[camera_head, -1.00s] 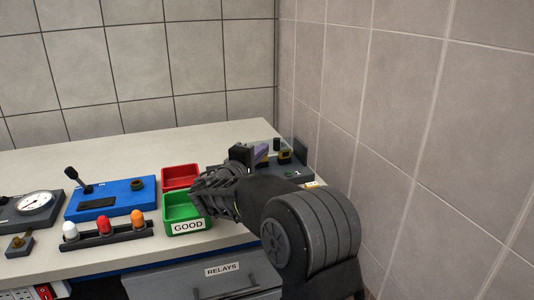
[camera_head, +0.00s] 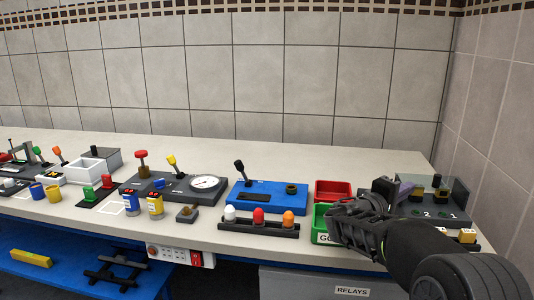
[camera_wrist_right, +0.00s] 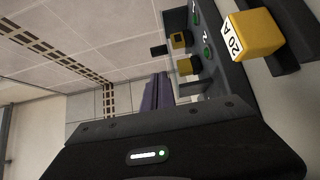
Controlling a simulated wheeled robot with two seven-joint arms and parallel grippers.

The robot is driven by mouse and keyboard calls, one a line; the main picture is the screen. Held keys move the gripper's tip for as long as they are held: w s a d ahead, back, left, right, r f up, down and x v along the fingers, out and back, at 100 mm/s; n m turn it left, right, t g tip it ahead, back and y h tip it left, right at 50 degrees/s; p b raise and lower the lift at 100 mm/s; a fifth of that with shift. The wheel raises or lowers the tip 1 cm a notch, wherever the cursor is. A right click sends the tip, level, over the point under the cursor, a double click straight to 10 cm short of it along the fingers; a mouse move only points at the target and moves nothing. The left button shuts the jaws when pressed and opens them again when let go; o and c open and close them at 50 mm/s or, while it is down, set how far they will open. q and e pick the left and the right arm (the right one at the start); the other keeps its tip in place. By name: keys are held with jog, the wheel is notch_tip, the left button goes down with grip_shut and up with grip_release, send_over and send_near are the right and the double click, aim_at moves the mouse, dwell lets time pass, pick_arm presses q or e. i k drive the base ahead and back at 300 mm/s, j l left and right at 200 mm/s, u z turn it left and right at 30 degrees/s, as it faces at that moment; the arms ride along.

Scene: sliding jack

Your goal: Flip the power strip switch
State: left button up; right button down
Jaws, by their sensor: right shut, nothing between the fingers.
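The white power strip (camera_head: 170,254) is mounted on the table's front edge, below the tabletop, left of centre in the head view. Its red switch (camera_head: 197,259) is at the strip's right end; its exact position is too small to tell. My right gripper (camera_head: 345,218) is shut and empty at the right, over the green bin (camera_head: 321,222), well to the right of the strip. The wrist view shows the dark gripper body (camera_wrist_right: 170,150) but not the strip. My left gripper is not in view.
A blue lever panel (camera_head: 265,197), a lamp row (camera_head: 258,226) and a red bin (camera_head: 333,190) stand on the table. A grey relay fixture (camera_head: 450,198) is beside my gripper. A wall closes off the right. The space in front of the strip looks clear.

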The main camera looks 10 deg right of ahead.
aim_at(196, 259)
jog(key=k+j, duration=0.1)
jog(key=j, duration=0.25)
jog(key=k+j, duration=0.1)
jog(key=j, duration=0.2)
jog(key=k+j, duration=0.1)
jog(key=j, duration=0.25)
jog(key=k+j, duration=0.15)
jog(key=j, duration=0.2)
